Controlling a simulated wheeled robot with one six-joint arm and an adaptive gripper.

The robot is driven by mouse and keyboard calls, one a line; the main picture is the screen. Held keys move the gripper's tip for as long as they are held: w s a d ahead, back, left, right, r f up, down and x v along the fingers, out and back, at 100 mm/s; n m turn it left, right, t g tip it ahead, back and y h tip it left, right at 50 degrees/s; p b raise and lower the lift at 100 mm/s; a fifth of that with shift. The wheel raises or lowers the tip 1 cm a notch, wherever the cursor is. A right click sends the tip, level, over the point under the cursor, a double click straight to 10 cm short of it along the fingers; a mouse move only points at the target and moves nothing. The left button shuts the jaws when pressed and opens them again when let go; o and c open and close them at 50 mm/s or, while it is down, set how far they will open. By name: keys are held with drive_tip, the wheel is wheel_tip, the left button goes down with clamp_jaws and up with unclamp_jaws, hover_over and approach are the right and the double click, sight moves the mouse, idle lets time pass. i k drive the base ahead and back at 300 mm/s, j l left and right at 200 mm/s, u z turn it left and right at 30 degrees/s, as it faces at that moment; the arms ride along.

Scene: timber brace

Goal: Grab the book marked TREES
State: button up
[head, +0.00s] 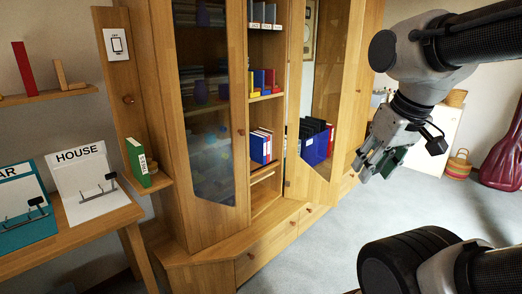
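A green book (136,159) stands upright on a small wooden ledge at the left side of the cabinet. Its spine has a white label with small vertical lettering that seems to read TREES. My gripper (370,166) is at the right in the head view, in the air in front of the cabinet's right side and far from this book. Its fingers point down and left. A dark green patch shows beside the fingers; I cannot tell if it is part of the gripper or a thing between them.
A wooden cabinet (222,240) with glass doors, one open, holds books and binders (314,145). A table at left bears a HOUSE board (82,180) and a teal board (24,213). A basket (458,165) and red instrument case (502,160) stand at right. Grey floor is clear before the cabinet.

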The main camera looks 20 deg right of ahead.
sight(138, 159)
drive_tip(key=i+j+u, duration=0.45)
drive_tip(key=i+j, duration=0.15)
drive_tip(key=i+j+u, duration=0.5)
drive_tip(key=i, duration=0.15)
drive_tip(key=l, duration=0.1)
